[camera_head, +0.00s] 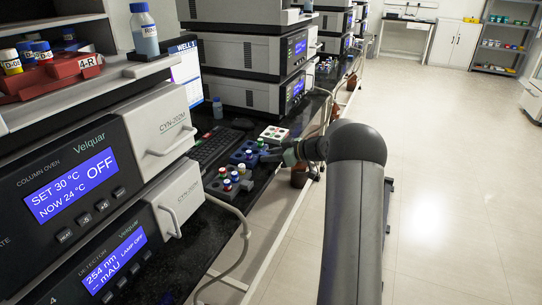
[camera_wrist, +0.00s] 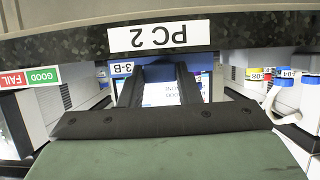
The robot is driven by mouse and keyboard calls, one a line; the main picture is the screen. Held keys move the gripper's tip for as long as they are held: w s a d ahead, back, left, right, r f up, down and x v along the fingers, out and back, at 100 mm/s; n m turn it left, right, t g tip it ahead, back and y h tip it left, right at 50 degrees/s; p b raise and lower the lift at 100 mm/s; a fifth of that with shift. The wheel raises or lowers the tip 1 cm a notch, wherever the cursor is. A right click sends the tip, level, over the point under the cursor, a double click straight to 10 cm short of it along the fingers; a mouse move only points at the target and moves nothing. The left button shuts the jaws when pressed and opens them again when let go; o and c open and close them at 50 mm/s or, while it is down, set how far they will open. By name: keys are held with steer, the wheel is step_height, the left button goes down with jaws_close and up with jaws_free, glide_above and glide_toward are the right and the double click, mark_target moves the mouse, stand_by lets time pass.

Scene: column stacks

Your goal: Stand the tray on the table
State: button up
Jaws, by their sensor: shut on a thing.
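A blue tray (camera_head: 243,157) holding several capped vials is at the front edge of the black table (camera_head: 178,262), in the middle of the head view. My gripper (camera_head: 268,156) reaches it from the right and is shut on it. In the wrist view a blue piece with a 3-B label (camera_wrist: 122,68) shows at my two dark fingers (camera_wrist: 158,85). My gripper hides part of the tray. Whether its base touches the table I cannot tell.
A keyboard (camera_head: 213,146) lies behind. A red tray marked 4-R (camera_head: 62,80) sits on the instruments at left.

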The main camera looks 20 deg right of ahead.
steer(key=shift+f+b, duration=0.1)
steer(key=shift+b, duration=0.25)
steer(key=o, duration=1)
